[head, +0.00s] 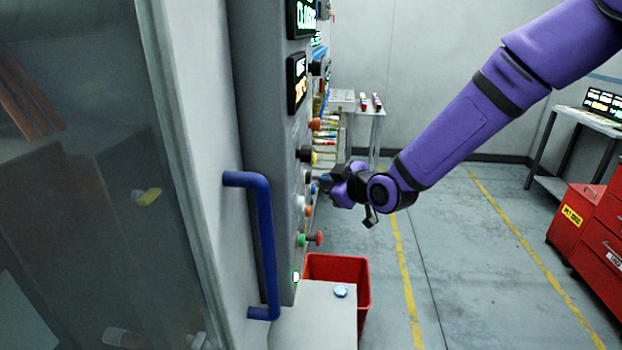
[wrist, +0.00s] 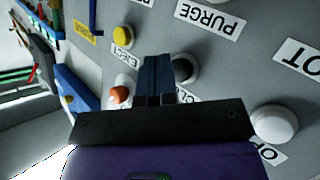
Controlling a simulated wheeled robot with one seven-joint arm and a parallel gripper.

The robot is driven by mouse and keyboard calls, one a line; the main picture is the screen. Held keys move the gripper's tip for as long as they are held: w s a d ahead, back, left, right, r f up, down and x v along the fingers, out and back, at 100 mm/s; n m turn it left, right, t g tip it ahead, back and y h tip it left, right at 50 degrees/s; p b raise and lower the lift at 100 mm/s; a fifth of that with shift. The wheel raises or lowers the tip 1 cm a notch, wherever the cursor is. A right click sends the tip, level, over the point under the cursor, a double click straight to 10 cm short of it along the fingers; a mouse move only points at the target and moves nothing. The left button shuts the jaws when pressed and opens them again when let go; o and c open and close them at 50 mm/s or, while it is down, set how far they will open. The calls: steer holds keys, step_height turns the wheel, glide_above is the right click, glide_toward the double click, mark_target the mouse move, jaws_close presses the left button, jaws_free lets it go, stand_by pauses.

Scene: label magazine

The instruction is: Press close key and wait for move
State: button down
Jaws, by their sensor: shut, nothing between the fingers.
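The control panel (head: 262,120) stands left of my gripper in the head view, with buttons down its face. My gripper (head: 322,184) is shut and empty, its fingertips close to the panel face. In the wrist view my gripper (wrist: 157,66) lies over the left side of a dark round key (wrist: 187,68). A partly hidden label (wrist: 188,95) below this key seems to begin with "CLO". I cannot tell whether the fingertips touch the key. A white key (wrist: 275,124) to the right has a cut-off label starting "OP".
A yellow button (wrist: 123,38) by an EJECT label and an orange button (wrist: 120,94) flank the fingers on the left. A blue handle (head: 265,240), a red bin (head: 362,288) and a red cabinet (head: 577,222) are nearby. The floor (head: 450,270) is clear.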

steer(key=shift+s+d, duration=0.1)
steer(key=shift+d, duration=2.4)
steer(key=s+d+r+m+g+h, duration=0.1)
steer(key=s+d+r+m+h, duration=0.4)
steer(key=d, duration=0.4)
steer(key=s+d+r+m+g+h, duration=0.1)
steer(key=s+d+r+m+h, duration=0.1)
steer(key=s+d+r+h, duration=0.6)
steer(key=s+d+r+m+g+y, duration=0.1)
steer(key=s+d+m, duration=0.2)
steer(key=s, duration=0.7)
steer(key=s+d+r+m+g+y, duration=0.1)
steer(key=s+d+m+g, duration=0.1)
steer(key=s+d+m, duration=0.2)
steer(key=s+d, duration=0.3)
steer(key=s, duration=0.4)
steer(key=shift+r+y, duration=0.25)
steer(key=shift+y, duration=0.05)
